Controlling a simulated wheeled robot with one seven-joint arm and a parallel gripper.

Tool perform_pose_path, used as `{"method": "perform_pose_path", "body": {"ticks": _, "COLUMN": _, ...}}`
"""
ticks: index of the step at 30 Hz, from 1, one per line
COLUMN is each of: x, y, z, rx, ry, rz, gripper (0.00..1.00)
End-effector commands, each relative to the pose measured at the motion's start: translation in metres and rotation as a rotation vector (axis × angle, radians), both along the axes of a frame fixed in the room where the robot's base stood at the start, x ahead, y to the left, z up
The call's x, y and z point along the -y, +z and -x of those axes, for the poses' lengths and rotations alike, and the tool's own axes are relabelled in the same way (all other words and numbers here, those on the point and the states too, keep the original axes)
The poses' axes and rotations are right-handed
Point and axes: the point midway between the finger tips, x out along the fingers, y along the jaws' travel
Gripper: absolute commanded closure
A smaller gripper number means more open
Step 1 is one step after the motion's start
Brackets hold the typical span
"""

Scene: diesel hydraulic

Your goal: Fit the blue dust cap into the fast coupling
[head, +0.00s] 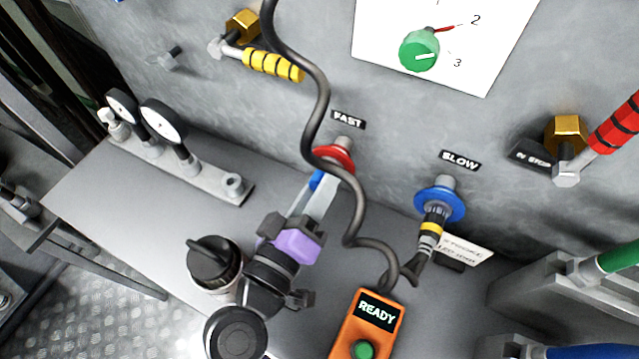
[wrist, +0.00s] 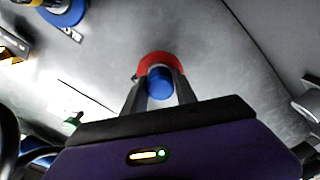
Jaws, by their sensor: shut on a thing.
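The blue dust cap (wrist: 160,82) is between the fingertips of my gripper (wrist: 160,92), which is shut on it. In the head view only a small part of the cap (head: 316,180) shows beside the finger. The fast coupling (head: 338,155) is a red flanged fitting on the wall under the FAST label. In the wrist view its red ring (wrist: 158,60) shows around and behind the cap. The cap is lined up in front of the ring; whether it touches or is inside cannot be told. The black cable and my gripper hide part of the coupling in the head view.
An orange READY box (head: 372,325) stands at the front. A black-lidded jar (head: 213,265) is left of my arm. Gauges (head: 162,122) stand further left.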

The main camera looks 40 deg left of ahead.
Motion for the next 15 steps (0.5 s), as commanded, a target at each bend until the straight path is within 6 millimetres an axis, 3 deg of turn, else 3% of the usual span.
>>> {"method": "perform_pose_path", "body": {"ticks": 2, "x": 0.0, "y": 0.0002, "z": 0.0002, "rx": 0.0, "ry": 0.0, "rz": 0.0, "gripper": 1.0}}
{"method": "perform_pose_path", "body": {"ticks": 3, "x": 0.0, "y": 0.0002, "z": 0.0002, "rx": 0.0, "ry": 0.0, "rz": 0.0, "gripper": 0.65}}
{"method": "perform_pose_path", "body": {"ticks": 6, "x": 0.0, "y": 0.0002, "z": 0.0002, "rx": 0.001, "ry": 0.001, "rz": 0.0, "gripper": 0.45}}
{"method": "perform_pose_path", "body": {"ticks": 7, "x": 0.0, "y": 0.0002, "z": 0.0002, "rx": 0.001, "ry": 0.001, "rz": 0.0, "gripper": 0.41}}
{"method": "perform_pose_path", "body": {"ticks": 15, "x": 0.0, "y": -0.0001, "z": 0.0004, "rx": 0.0, "ry": 0.0, "rz": 0.0, "gripper": 0.41}}
